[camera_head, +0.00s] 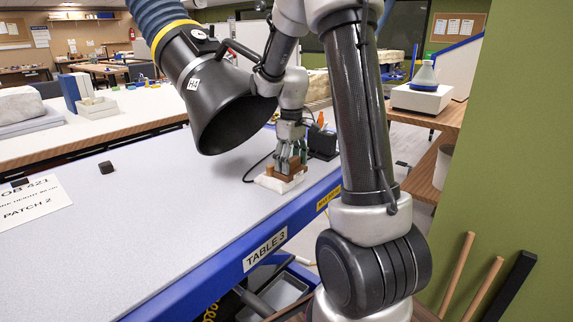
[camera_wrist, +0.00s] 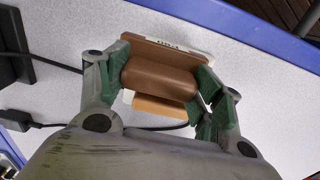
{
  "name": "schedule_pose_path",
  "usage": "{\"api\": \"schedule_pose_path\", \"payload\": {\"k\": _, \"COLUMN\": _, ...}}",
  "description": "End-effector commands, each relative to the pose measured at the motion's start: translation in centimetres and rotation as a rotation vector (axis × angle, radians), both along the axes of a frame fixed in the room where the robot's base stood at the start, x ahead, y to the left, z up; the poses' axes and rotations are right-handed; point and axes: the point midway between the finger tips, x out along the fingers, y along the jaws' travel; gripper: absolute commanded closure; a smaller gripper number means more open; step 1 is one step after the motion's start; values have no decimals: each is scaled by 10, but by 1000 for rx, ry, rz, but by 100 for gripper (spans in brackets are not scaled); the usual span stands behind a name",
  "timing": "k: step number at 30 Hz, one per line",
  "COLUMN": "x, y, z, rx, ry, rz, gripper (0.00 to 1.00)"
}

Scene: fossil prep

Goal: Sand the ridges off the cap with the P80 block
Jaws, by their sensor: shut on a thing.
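My gripper (camera_head: 290,155) is shut on a brown sanding block (camera_wrist: 160,76), with green finger pads on either side of its rounded handle. In the head view the block (camera_head: 283,171) sits on or just above a low white piece (camera_head: 279,184), apparently the cap, near the table's right edge. The block and gripper hide most of the cap, so any ridges are out of sight. A lighter tan strip (camera_wrist: 160,108) shows on the near side of the handle.
A black extraction nozzle (camera_head: 228,112) hangs over the table, left of my arm. A black box (camera_head: 322,143) with a cable stands beyond the cap. Small dark blocks (camera_head: 106,167) and a job card (camera_head: 30,202) lie at left. The middle of the grey tabletop (camera_head: 150,240) is clear.

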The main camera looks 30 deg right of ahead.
Motion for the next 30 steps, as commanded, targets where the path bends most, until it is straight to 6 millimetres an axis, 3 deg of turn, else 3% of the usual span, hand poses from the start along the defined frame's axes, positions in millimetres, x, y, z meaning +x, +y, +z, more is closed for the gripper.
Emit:
{"api": "schedule_pose_path", "payload": {"k": 6, "x": 3, "y": -11, "z": 0, "rx": 0, "ry": 1, "rz": 0, "gripper": 76}}
{"api": "schedule_pose_path", "payload": {"k": 16, "x": 3, "y": -12, "z": 0, "rx": 0, "ry": 1, "rz": 1, "gripper": 76}}
{"api": "schedule_pose_path", "payload": {"k": 30, "x": -7, "y": 20, "z": 0, "rx": 0, "ry": 1, "rz": 2, "gripper": 76}}
